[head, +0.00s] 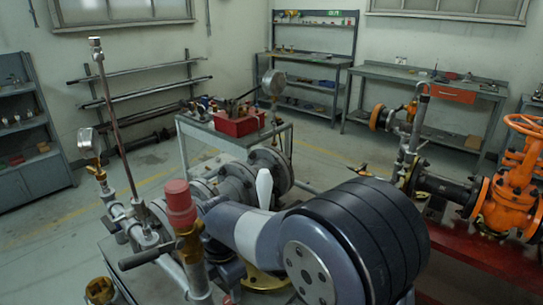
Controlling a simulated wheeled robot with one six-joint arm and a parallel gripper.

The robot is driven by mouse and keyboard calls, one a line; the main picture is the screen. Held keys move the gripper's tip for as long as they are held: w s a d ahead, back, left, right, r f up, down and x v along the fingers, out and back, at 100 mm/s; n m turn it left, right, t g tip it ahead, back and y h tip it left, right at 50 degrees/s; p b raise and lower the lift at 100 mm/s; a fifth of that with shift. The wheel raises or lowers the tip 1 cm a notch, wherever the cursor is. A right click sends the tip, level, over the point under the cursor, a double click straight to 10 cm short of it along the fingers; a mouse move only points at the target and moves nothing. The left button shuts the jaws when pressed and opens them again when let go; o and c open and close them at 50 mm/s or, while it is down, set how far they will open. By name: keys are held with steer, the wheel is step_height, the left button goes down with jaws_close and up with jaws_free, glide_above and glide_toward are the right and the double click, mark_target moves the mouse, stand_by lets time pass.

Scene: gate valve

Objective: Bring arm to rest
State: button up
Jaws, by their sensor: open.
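My arm (330,240) fills the lower middle of the head view, with a large dark round joint and a grey link reaching left from it. My gripper cannot be made out; the arm's far end is hidden behind its own links or outside the picture. A pale, narrow piece (264,188) stands up behind the link, and I cannot tell what it belongs to. An orange gate valve (512,185) with a handwheel stands at the right edge, apart from the visible arm.
Flanged grey piping (238,182) and a red-capped fitting (179,203) stand close behind and left of my arm. A gauge (88,142) and upright pipe are at left. A cart carries a red toolbox (238,121). Workbenches (425,90) line the back. Floor at left is clear.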

mark_target(229, 300)
step_height(229, 300, up, 6)
step_height(229, 300, down, 11)
steer(key=shift+f, duration=0.35)
steer(key=m, duration=0.4)
steer(key=shift+r, duration=0.1)
steer(key=m, duration=0.4)
steer(key=shift+m, duration=0.4)
steer(key=m, duration=0.4)
steer(key=shift+m, duration=0.3)
steer(key=m, duration=0.4)
steer(key=shift+m, duration=0.3)
steer(key=shift+r, duration=1.35)
